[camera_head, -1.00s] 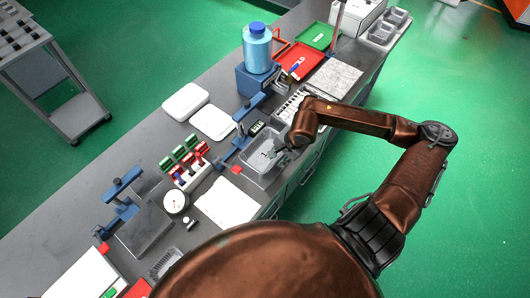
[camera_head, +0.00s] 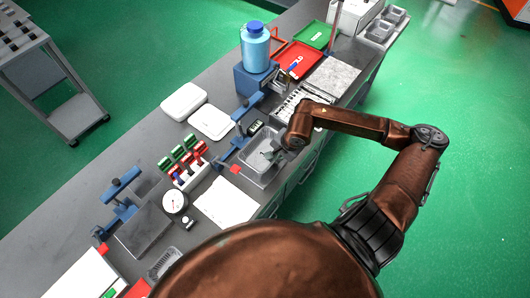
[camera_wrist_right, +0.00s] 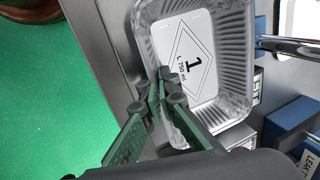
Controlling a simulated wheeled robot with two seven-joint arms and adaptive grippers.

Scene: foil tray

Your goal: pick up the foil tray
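The foil tray (camera_head: 253,172) is a shallow silver rectangular tray lying on the grey bench. In the right wrist view the foil tray (camera_wrist_right: 239,101) shows its ribbed walls and a white label with a "1" on its floor. My right gripper (camera_head: 269,156) is at the tray, partly hidden by its own wrist in the head view. In the right wrist view my right gripper (camera_wrist_right: 170,89) has its fingertips close together at the tray's left wall, with the wall between them. No gap shows between tray and bench. My left gripper is not in view.
A blue bottle (camera_head: 255,48) on a blue stand is behind the tray. A blue clamp (camera_head: 226,158) and a small red block (camera_head: 235,169) lie close on the left. A white sheet (camera_head: 226,202) lies nearer the front. The bench edge is close on the right.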

